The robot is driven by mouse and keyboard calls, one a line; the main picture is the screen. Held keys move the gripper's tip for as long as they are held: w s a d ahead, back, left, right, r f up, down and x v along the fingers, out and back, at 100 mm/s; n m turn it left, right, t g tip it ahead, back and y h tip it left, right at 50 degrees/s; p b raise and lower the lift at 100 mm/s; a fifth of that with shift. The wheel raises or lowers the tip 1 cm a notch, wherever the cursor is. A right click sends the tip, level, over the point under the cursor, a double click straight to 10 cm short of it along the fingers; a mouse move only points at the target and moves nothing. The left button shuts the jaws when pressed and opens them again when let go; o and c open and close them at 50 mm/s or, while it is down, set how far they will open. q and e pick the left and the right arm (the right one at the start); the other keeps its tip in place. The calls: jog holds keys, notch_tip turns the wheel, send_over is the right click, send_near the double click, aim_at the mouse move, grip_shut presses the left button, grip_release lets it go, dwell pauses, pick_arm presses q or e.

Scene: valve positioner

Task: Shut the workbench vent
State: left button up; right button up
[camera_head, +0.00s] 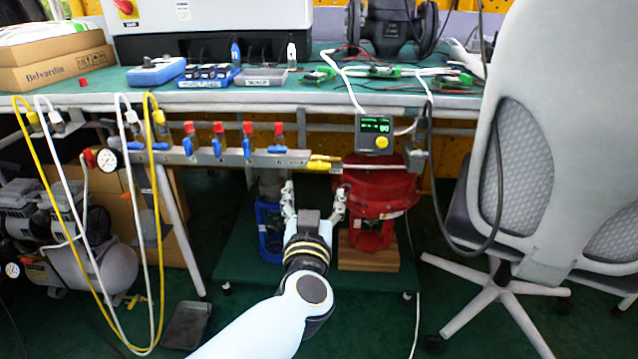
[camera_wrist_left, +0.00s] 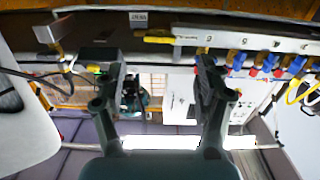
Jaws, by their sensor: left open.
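A small yellow-handled valve (camera_head: 318,162) sits at the right end of the metal manifold rail (camera_head: 240,157) under the bench's front edge; I take it as the vent. Its handle looks to lie along the rail. A yellow piece, likely the same handle, shows in the left wrist view (camera_wrist_left: 158,39), beyond and between the finger directions. My left gripper (camera_head: 314,196) is open and empty, below the yellow valve in the head view and apart from it. Its two spread fingers also show in the left wrist view (camera_wrist_left: 160,75). My right gripper is not in view.
Several blue valves (camera_head: 218,146) with red tops line the rail to the left. A red actuator (camera_head: 372,205) with a display box (camera_head: 375,135) stands right of the gripper. Yellow and white hoses (camera_head: 155,220) hang at left. A grey chair (camera_head: 540,150) blocks the right side.

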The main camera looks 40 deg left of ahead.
aim_at(319, 168)
pick_arm(q)
jog(key=b+x, duration=0.2)
jog(key=x, duration=0.7)
jog(key=shift+w+a+f, duration=0.1)
jog(key=shift+w, duration=0.15)
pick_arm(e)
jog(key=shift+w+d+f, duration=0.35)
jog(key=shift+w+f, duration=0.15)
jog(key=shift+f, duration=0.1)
pick_arm(q)
jog(key=c, duration=1.2)
